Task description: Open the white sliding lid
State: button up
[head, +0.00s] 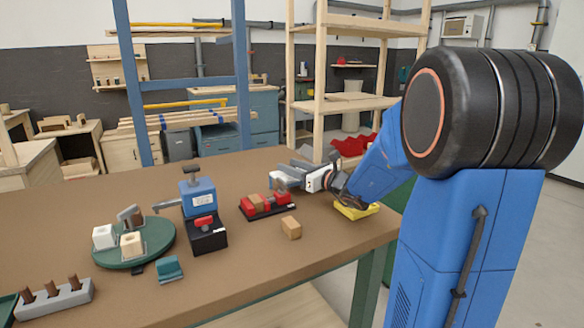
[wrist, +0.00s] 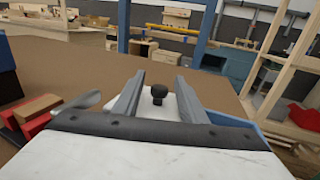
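The white lid (wrist: 165,109) shows in the wrist view between my fingers, with a round black knob (wrist: 158,92) standing on it. A blue box edge (wrist: 240,122) shows to the right of the lid. My gripper (wrist: 160,77) is open, with one grey finger on each side of the knob and a visible gap to each. In the head view my gripper (head: 278,180) is low over the table behind the red fixture. There the lid and its knob cannot be made out behind my gripper and arm. How far the lid is slid cannot be told.
A red fixture with wooden blocks (head: 266,206) is close to my gripper. A blue press-like device (head: 200,205), a green round tray (head: 135,253), a wooden block (head: 291,228), a teal block (head: 169,269), a yellow item (head: 356,210) and a grey peg holder (head: 55,300) share the brown table (head: 240,282).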

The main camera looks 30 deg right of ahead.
jog(key=shift+s, duration=0.1)
jog(key=v, duration=1.7)
jog(key=shift+s+d, duration=0.1)
jog(key=shift+s, duration=0.1)
dwell(0.4)
